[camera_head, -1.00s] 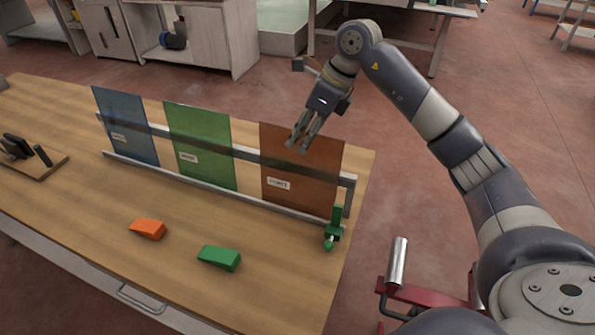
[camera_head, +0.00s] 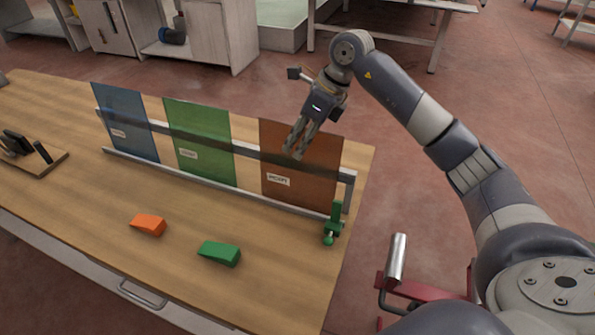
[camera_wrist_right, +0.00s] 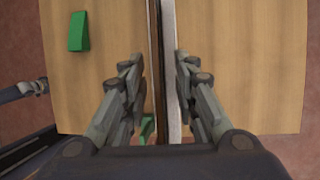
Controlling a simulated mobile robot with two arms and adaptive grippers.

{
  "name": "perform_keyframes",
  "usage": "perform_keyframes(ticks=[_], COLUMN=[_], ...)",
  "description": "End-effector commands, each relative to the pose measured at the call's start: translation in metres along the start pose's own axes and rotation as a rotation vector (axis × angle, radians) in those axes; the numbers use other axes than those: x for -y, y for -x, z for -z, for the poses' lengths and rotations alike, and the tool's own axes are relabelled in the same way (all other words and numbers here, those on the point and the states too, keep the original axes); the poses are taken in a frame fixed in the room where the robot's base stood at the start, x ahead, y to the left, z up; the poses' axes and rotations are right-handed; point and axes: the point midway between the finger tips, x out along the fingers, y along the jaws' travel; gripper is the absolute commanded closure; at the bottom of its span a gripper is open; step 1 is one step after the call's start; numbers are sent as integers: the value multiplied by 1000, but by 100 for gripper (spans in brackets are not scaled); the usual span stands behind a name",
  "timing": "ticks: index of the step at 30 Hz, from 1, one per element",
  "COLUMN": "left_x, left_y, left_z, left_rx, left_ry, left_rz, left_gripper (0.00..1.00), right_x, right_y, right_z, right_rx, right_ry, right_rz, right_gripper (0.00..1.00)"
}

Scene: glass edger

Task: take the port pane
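Three upright panes stand in a rack on the wooden table: a blue one (camera_head: 125,122), a green one (camera_head: 203,130) and a reddish-brown one (camera_head: 315,165) at the right end. Each has a small white label, too blurred to read surely. My right gripper (camera_head: 293,152) is at the upper part of the reddish-brown pane. In the right wrist view my right gripper (camera_wrist_right: 160,70) is open, its fingers apart on either side of the pane's thin edge (camera_wrist_right: 155,45). Contact cannot be told. My left gripper is not in view.
The rack's metal rail (camera_head: 240,193) runs along the panes, with a green clamp (camera_head: 334,222) at its right end. An orange wedge (camera_head: 149,225) and a green wedge (camera_head: 219,253) lie in front. A dark-handled holder (camera_head: 35,160) is at the left.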

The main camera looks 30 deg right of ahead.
Motion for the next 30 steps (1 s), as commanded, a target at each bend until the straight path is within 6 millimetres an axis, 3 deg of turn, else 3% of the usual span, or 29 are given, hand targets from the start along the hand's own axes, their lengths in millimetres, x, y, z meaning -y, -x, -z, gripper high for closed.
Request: perform_keyframes(ticks=[6, 10, 30], left_x=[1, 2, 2], left_y=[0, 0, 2], left_z=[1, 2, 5], left_rx=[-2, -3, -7], left_ry=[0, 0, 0], left_rz=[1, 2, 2], left_gripper=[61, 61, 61], right_x=[0, 0, 0], right_y=[0, 0, 12], right_z=[0, 0, -6], right_rx=[0, 0, 7], right_ry=[0, 0, 2], right_rz=[0, 0, 4], right_gripper=[72, 100, 100])
